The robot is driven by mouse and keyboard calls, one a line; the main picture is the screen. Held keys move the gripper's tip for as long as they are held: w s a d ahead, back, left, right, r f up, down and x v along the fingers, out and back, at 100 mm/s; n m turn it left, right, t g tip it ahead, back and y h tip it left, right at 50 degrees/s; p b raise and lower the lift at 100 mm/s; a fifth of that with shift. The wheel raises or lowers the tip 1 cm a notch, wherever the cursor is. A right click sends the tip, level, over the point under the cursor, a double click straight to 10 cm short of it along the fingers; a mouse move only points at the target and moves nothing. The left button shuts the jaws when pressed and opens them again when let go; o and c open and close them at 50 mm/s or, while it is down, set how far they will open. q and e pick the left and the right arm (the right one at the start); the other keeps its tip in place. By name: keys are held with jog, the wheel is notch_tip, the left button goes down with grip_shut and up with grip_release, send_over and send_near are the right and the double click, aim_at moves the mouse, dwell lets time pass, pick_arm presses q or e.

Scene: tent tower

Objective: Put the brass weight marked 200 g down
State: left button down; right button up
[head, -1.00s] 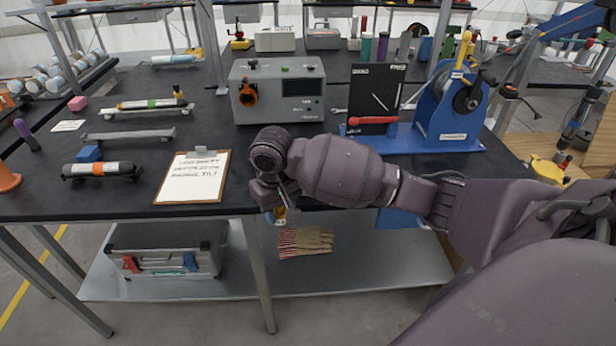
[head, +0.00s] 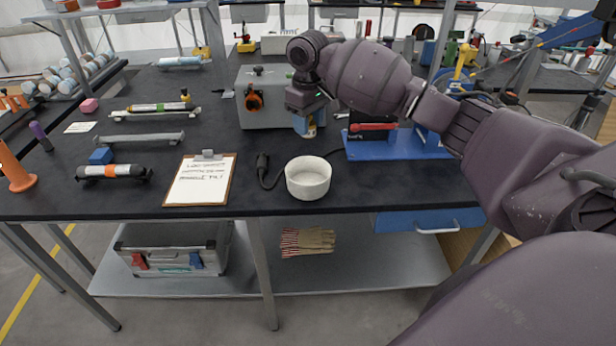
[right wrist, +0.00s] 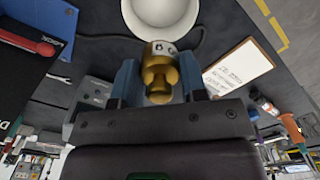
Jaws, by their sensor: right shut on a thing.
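My right gripper (head: 307,122) is shut on the brass weight (right wrist: 160,75) and holds it above the table (head: 230,135). In the right wrist view the gripper (right wrist: 158,82) has a blue finger on each side of the weight. A marking shows on the weight's pale band, but I cannot read it fully. In the head view only a small part of the weight (head: 311,132) shows below the fingers. The table is black, and a white bowl (head: 307,178) stands near its front edge. My left gripper is not in view.
A clipboard (head: 201,181) lies left of the bowl, with a black cable (head: 264,168) between them. A grey instrument box (head: 252,110) stands behind the gripper. A blue-based winch stand (head: 395,147) is at the right. Bare table lies right of the bowl.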

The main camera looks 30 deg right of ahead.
notch_tip(320, 180, down, 10)
jog(key=shift+f+b, duration=0.1)
jog(key=shift+b, duration=0.4)
notch_tip(320, 180, down, 6)
jog(key=shift+r+b, duration=0.15)
jog(key=shift+b, duration=0.25)
jog(key=o, duration=1.1)
notch_tip(320, 180, up, 12)
jog(key=shift+p, duration=0.75)
